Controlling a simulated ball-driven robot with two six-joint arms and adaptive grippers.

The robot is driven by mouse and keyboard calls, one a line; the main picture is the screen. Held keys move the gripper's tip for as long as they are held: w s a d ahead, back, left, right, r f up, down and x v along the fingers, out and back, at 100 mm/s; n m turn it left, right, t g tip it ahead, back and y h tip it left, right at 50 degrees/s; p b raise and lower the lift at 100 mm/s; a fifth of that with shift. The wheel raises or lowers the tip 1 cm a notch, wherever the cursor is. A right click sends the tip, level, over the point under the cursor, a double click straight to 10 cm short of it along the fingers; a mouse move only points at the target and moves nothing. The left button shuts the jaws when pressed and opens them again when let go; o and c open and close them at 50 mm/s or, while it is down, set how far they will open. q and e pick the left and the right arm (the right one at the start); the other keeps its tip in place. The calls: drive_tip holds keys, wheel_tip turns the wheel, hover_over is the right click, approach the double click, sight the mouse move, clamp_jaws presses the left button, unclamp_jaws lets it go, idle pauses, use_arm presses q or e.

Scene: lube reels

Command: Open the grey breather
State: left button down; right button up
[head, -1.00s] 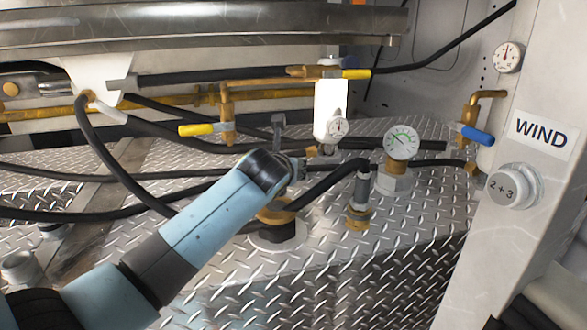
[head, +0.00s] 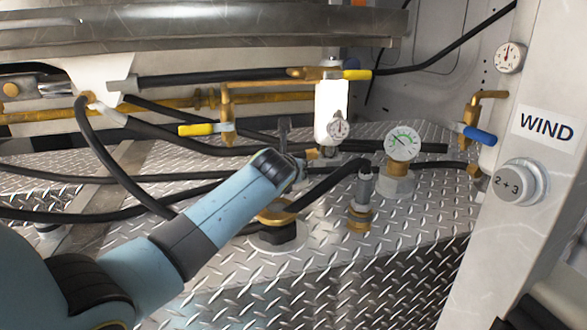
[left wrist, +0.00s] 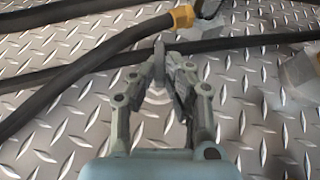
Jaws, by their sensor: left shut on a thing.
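The grey breather shows as a slim grey upright piece (head: 284,130) just behind the end of my left arm, above the diamond-plate tank top. In the left wrist view its thin grey grip (left wrist: 160,48) stands between the fingertips. My left gripper (left wrist: 162,68) is shut on it, with a fingertip on either side. In the head view my left arm's own wrist covers most of the gripper and the breather's lower part. My right gripper is not in view.
To the right are a second hose fitting (head: 359,210) and a round gauge (head: 402,142). Black hoses cross the plate on the left. The front right plate is clear.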

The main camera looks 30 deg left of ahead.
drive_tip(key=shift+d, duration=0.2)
use_arm(q)
drive_tip(key=shift+d, duration=0.1)
drive_tip(key=shift+w+d+n+g+y, duration=0.1)
drive_tip(key=shift+n+g+y, duration=0.15)
drive_tip(key=shift+n+y, duration=0.25)
drive_tip(key=shift+w+d+n+g+y, duration=0.1)
drive_tip(key=shift+n+g+y, duration=0.15)
drive_tip(key=shift+n+y, duration=0.2)
drive_tip(key=shift+w+d+f+n+g+y, duration=0.15)
drive_tip(key=shift+d+n+g+y, duration=0.1)
drive_tip(key=shift+n+g+y, duration=0.5)
drive_tip(key=shift+w+d+n+g+y+b, duration=0.15)
drive_tip(key=shift+n+g+y+b, duration=0.35)
drive_tip(key=shift+n+g+y, duration=0.4)
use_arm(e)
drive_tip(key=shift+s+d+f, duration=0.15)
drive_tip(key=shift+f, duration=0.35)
use_arm(q)
drive_tip(key=shift+t, duration=0.25)
drive_tip(key=c, duration=1.4)
unclamp_jaws()
drive_tip(key=shift+o, duration=0.2)
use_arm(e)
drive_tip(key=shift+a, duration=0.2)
